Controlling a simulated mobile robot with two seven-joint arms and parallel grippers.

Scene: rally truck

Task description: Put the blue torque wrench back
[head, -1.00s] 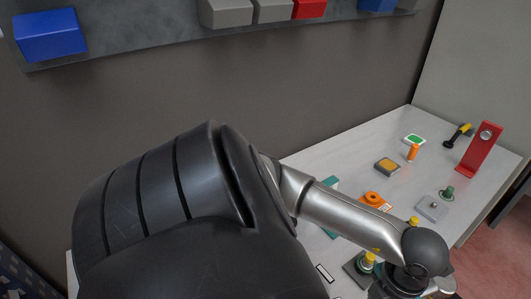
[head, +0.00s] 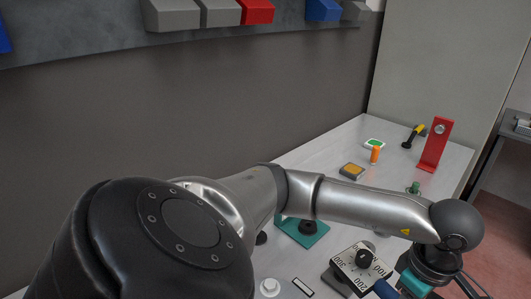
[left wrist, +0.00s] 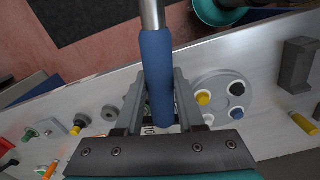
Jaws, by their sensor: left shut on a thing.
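The blue torque wrench (left wrist: 157,80) is in my left gripper (left wrist: 158,105). In the left wrist view its blue handle stands between the two grey fingers, which are shut on it, and its silver shaft runs out of the top of the picture. In the head view part of the blue handle (head: 385,290) shows at the bottom edge, beside the teal gripper body. The wrench's far end is out of view. A red stand (head: 436,145) with a pale round spot stands at the bench's far right. My right gripper is not in view.
A white dial plate (head: 347,262) with numbers and a black knob lies near the gripper. A teal base (head: 300,232), an orange cylinder (head: 375,156), a yellow-topped box (head: 351,171) and a yellow-and-black tool (head: 413,137) are on the bench. A round grey tray (left wrist: 222,82) holds coloured caps.

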